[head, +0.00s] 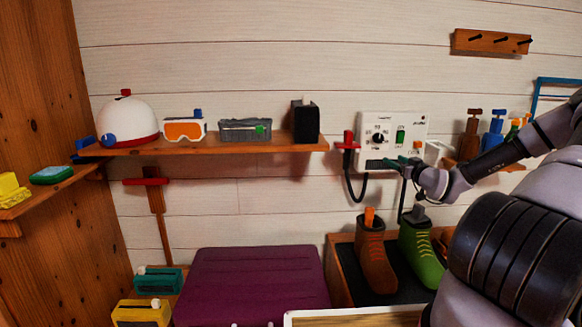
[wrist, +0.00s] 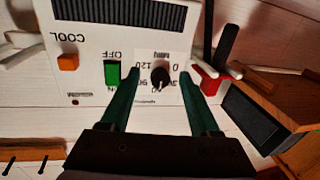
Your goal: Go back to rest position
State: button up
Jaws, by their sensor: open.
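My gripper (head: 388,163) is open, in front of the lower part of the white wall control box (head: 365,128). In the wrist view, which shows the box upside down, my two green fingers (wrist: 158,80) point at its face. They appear on either side of the black dial (wrist: 160,78); I cannot tell whether they touch it. Nothing shows held between them. The green switch (wrist: 112,73) and the orange button (wrist: 68,63) are beside the fingers. My arm reaches in from the right in the head view.
A wooden shelf (head: 210,147) left of the box holds a white helmet (head: 127,120), orange goggles (head: 184,130), a grey case and a black block. Below stand a brown boot (head: 375,258), a green boot (head: 420,256) and a purple case (head: 255,285). A black cable hangs under the box.

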jog(key=s+a+n+g+h, duration=0.1)
jog(key=s+a+n+g, duration=0.1)
jog(key=s+a+g, duration=0.4)
jog(key=s+a+r+m+g+h, duration=0.3)
jog(key=s+r+m+g+h, duration=0.15)
jog(key=s+r, duration=1.1)
jog(key=s+a+r+m+y, duration=0.1)
jog(key=s+a+r+m, duration=0.1)
jog(key=s, duration=0.7)
jog(key=s+a+r+m+y, duration=0.2)
jog(key=s+a+r+m, duration=0.1)
jog(key=s+r, duration=0.3)
jog(key=s+a, duration=0.1)
jog(key=s, duration=0.1)
jog(key=shift+s+a+r, duration=0.25)
jog(key=shift+s+a, duration=0.05)
jog(key=shift+s, duration=0.05)
jog(key=shift+y, duration=0.25)
